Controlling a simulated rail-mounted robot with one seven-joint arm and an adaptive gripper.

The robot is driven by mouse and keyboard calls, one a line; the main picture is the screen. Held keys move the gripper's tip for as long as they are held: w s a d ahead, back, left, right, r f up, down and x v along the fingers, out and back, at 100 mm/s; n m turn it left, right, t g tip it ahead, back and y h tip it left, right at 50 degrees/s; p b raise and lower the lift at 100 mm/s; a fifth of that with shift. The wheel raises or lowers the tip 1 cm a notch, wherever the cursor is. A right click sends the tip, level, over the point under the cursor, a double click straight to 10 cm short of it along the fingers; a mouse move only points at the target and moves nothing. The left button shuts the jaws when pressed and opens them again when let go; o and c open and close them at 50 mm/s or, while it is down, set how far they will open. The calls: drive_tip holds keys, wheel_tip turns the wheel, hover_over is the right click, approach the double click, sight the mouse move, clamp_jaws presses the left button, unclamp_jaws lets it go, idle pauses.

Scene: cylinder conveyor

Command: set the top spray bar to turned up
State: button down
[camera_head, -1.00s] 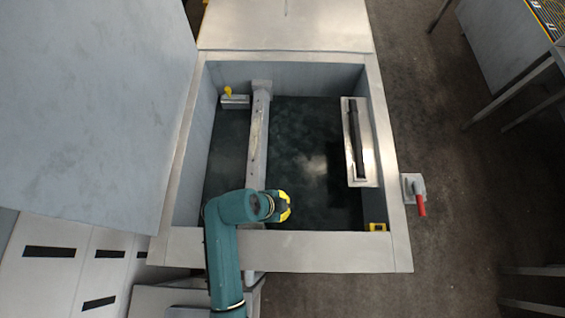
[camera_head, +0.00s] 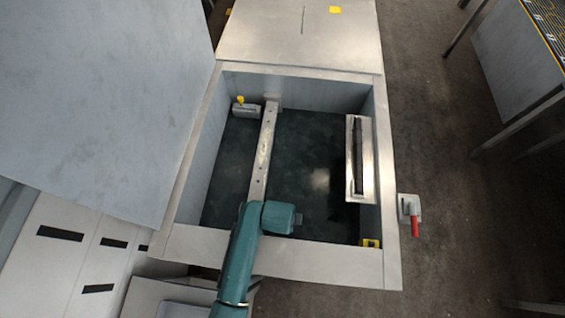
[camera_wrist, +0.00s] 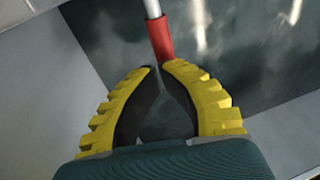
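The bar that looks like the top spray bar (camera_head: 262,155) is a pale metal beam with small holes. It runs lengthwise across the open tank in the head view, and its near end is hidden by my arm. In the wrist view a silver rod ends in a red sleeve (camera_wrist: 160,38). My gripper (camera_wrist: 160,67) has ridged yellow fingers whose tips are drawn almost together at the sleeve's near end. The right tip overlaps the sleeve's edge, and I see no clear grip around it. The head view hides my fingers behind my wrist.
The tank's metal rim (camera_head: 320,268) surrounds dark liquid. A framed slot plate (camera_head: 353,185) is on the right side and a small yellow-knobbed fitting (camera_head: 245,110) at the far left. A red-handled lever (camera_head: 414,228) is outside right. A yellow piece (camera_head: 370,243) sits in the near right corner.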

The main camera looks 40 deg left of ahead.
idle(0.4)
drive_tip(key=d+p+v, duration=0.1)
drive_tip(key=p+v, duration=0.5)
drive_tip(key=v, duration=0.7)
drive_tip(key=shift+w+r+p, duration=0.3)
drive_tip(key=shift+r+p, duration=0.05)
drive_tip(key=shift+r, duration=0.1)
drive_tip(key=shift+d, duration=0.1)
